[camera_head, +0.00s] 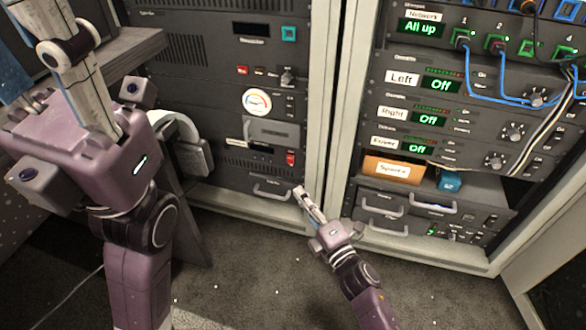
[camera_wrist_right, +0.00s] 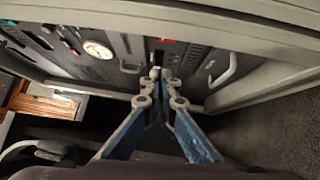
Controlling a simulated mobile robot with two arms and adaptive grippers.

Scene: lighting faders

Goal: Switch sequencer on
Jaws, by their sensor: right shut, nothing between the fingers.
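An orange-brown panel (camera_head: 392,169) in the right rack has a label that seems to read "Sequencer"; the lettering is blurred. A blue part (camera_head: 450,180) sits just to its right. A red switch (camera_head: 291,158) is low in the left rack; its position is too small to read. My right gripper (camera_head: 298,190) is shut and empty, its tips in front of the left rack's lower right, below the red switch. In the wrist view its fingertips (camera_wrist_right: 157,74) meet, pointing towards the rack. My left gripper (camera_head: 75,90) is raised at the left; its fingertips are out of view.
The left rack has a round gauge (camera_head: 257,101) and a drawer handle (camera_head: 272,190). The right rack has displays reading "Off" (camera_head: 443,84), "All up" (camera_head: 420,27), and blue cables (camera_head: 472,85). A grey post (camera_head: 335,100) separates the racks. Carpet (camera_head: 250,270) lies clear in front.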

